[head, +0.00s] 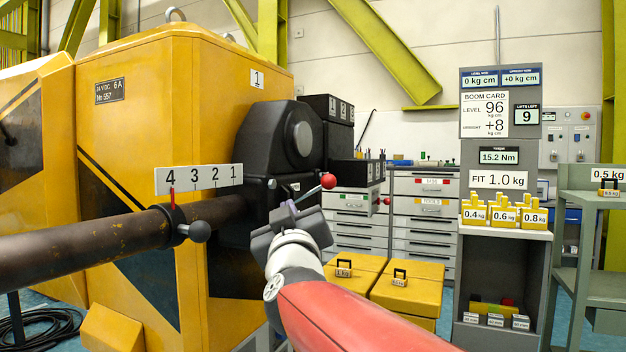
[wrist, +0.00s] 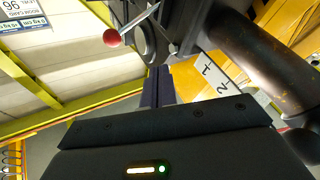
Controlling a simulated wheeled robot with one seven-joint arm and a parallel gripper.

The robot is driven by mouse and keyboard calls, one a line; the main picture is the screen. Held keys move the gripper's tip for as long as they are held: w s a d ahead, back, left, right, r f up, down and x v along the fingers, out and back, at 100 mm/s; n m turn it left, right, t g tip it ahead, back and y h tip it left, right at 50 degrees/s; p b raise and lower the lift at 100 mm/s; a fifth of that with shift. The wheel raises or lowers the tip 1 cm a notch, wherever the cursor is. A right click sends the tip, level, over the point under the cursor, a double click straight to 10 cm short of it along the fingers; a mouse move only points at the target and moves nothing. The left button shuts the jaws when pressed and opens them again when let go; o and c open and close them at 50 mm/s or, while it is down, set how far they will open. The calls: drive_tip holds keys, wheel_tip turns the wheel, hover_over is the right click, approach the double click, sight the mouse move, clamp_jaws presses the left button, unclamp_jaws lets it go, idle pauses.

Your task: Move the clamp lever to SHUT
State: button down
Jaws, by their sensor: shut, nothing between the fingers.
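A lever with a red ball (head: 328,181) sticks out to the right from the black housing (head: 285,135) on the yellow cabinet; I take it to be the clamp lever. In the wrist view its red ball (wrist: 113,37) shows at upper left, left of the fingertips. My gripper (head: 287,208) is shut and empty, just in front of and below the lever rod. In the wrist view the shut fingers (wrist: 157,80) point toward the housing; I cannot tell whether they touch the rod. No SHUT marking is readable.
A brown boom (head: 85,245) runs left from the housing, with a black-knobbed collar (head: 178,226) under the 4 of a number scale (head: 198,179). A grey stand (head: 500,180) with display cards and small weights is at right.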

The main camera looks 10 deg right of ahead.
drive_tip(key=shift+w+d+r+m+h, duration=0.35)
drive_tip(key=shift+r+m+h, duration=0.45)
drive_tip(key=shift+h, duration=0.75)
drive_tip(key=shift+w+d+r+m+h, duration=0.2)
drive_tip(key=shift+d+r+m+h, duration=0.2)
drive_tip(key=shift+r+m+h, duration=0.75)
drive_tip(key=shift+w+d+r+m+h, duration=0.35)
drive_tip(key=shift+d+m+h, duration=0.1)
drive_tip(key=shift+h, duration=1.45)
wheel_tip(320, 180, up, 5)
drive_tip(key=p, duration=0.2)
hover_over(312, 191)
drive_tip(key=s, duration=0.4)
drive_tip(key=f, duration=0.2)
drive_tip(key=d+f+b, duration=0.1)
drive_tip(key=f, duration=0.1)
drive_tip(key=shift+w+d, duration=0.1)
drive_tip(key=shift+w, duration=0.15)
drive_tip(key=shift+f, duration=0.1)
